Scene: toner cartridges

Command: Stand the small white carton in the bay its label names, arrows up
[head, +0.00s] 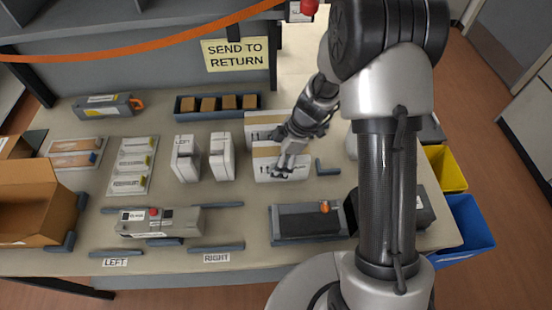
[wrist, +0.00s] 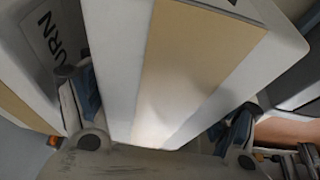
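Two narrow white cartons stand mid-table in the head view, the left carton (head: 186,160) and its neighbour (head: 222,160); the left one seems to read LEFT. To their right are two wider white cartons with tan tape, one in front (head: 264,168) and one behind (head: 255,130). My gripper (head: 283,166) reaches down at the front one. In the wrist view a white carton with a tan strip (wrist: 190,60) lies between the fingers of my gripper (wrist: 160,125); whether they press on it I cannot tell. Arrows are not readable.
A sign reads SEND TO RETURN (head: 235,54).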

